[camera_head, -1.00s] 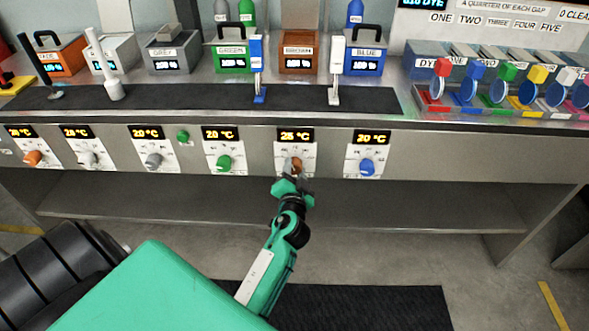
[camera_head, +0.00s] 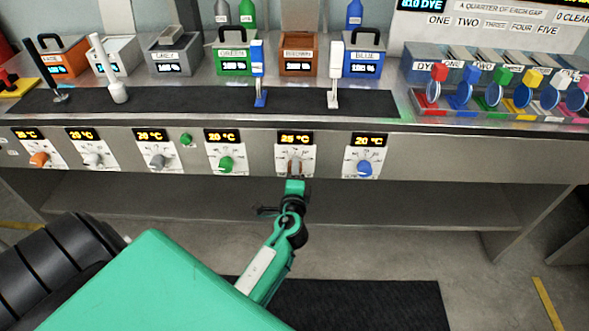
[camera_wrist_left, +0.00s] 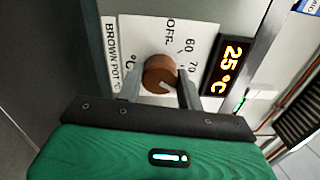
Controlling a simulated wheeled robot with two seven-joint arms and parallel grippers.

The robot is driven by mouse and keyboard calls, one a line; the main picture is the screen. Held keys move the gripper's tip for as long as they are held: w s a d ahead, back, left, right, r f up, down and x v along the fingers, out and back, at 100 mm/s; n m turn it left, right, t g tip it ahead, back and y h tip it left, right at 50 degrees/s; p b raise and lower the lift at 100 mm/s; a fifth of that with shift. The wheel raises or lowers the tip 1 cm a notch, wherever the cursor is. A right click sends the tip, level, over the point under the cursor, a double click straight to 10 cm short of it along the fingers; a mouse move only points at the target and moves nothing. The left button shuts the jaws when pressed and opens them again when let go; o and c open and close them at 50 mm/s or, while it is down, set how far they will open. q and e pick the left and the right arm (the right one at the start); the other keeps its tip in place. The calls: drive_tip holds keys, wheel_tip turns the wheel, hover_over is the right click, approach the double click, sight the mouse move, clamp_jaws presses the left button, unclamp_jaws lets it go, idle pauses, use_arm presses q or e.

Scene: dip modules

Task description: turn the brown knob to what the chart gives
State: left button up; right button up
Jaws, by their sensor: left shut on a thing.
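The brown knob (camera_wrist_left: 160,74) sits on a white dial plate (camera_wrist_left: 204,40) marked "BROWN POT", OFF, 60 and 70; other marks are hidden. The small display above it (camera_head: 295,138) reads 25 °C, and it also shows in the left wrist view (camera_wrist_left: 230,66). My left gripper (camera_wrist_left: 158,88) has one finger on each side of the knob and is shut on it. In the head view the left gripper (camera_head: 295,178) covers most of the knob. My right gripper is not in view. The chart cannot be made out for certain; a partly cut sign (camera_head: 495,17) stands at the upper right.
A green knob (camera_head: 226,164) and a blue knob (camera_head: 364,168) flank the brown one on the same front panel. The brown pot (camera_head: 297,67) stands above on the counter. Dye levers with coloured tops (camera_head: 471,74) are at the right. The space below the panel is open.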

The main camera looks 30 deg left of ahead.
use_arm(q)
drive_tip(key=shift+m+p, duration=0.3)
drive_tip(key=shift+m, duration=0.6)
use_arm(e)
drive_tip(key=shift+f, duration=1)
use_arm(q)
drive_tip(key=o, duration=1)
drive_tip(key=shift+s+d, duration=0.1)
drive_tip(key=b+v, duration=0.2)
drive_tip(key=v, duration=1.1)
drive_tip(key=shift+s, duration=0.3)
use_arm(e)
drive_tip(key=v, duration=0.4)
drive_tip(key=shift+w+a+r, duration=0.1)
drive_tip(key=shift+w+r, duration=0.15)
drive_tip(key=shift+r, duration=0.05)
